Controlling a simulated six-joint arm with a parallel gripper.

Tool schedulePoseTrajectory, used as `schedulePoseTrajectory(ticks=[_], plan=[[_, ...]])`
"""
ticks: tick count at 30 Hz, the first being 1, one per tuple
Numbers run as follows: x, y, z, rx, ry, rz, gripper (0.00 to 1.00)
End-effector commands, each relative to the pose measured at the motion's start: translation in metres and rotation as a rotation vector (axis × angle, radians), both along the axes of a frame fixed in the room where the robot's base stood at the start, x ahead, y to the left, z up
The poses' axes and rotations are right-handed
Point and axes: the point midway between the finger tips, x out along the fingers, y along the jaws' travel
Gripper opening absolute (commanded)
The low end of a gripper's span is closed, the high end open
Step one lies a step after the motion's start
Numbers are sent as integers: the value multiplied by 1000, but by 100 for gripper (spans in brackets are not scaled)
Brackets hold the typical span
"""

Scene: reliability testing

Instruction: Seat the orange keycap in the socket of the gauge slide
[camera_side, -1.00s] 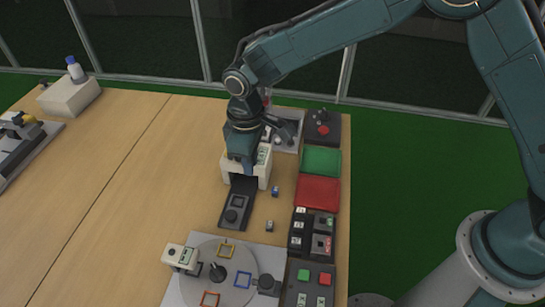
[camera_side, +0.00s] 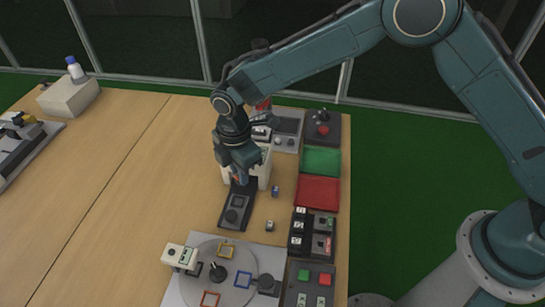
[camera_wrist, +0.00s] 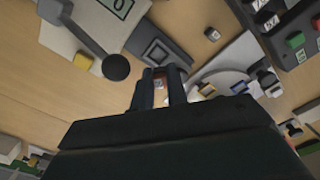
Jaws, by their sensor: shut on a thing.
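The orange keycap (camera_side: 237,179) is a small orange patch at the tips of my gripper (camera_side: 239,182) in the side view. In the wrist view the two dark fingers (camera_wrist: 161,78) are shut on the keycap (camera_wrist: 159,74), which is mostly hidden between them. The gauge slide (camera_side: 236,207) is a dark plate extending from a white housing (camera_side: 263,168). My gripper is over the slide's end nearer the housing. In the wrist view the slide (camera_wrist: 165,40) shows a square outline beyond the fingers. I cannot tell whether the keycap touches the slide.
A small blue piece (camera_side: 275,191) and a small grey piece (camera_side: 269,226) lie right of the slide. A grey turntable (camera_side: 222,250) stands in front. Red (camera_side: 318,191) and green (camera_side: 322,160) trays are on the right.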

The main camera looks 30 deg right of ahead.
Motion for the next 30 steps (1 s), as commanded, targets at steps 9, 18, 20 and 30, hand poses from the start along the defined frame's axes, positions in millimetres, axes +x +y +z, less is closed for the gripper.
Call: schedulePoseTrajectory(ticks=[9,18,20,30], plan=[[4,6,-12,0,0,274,0],[7,10,-22,0,0,494,0],[7,10,-23,0,0,520,0],[7,11,-25,0,0,555,0]])
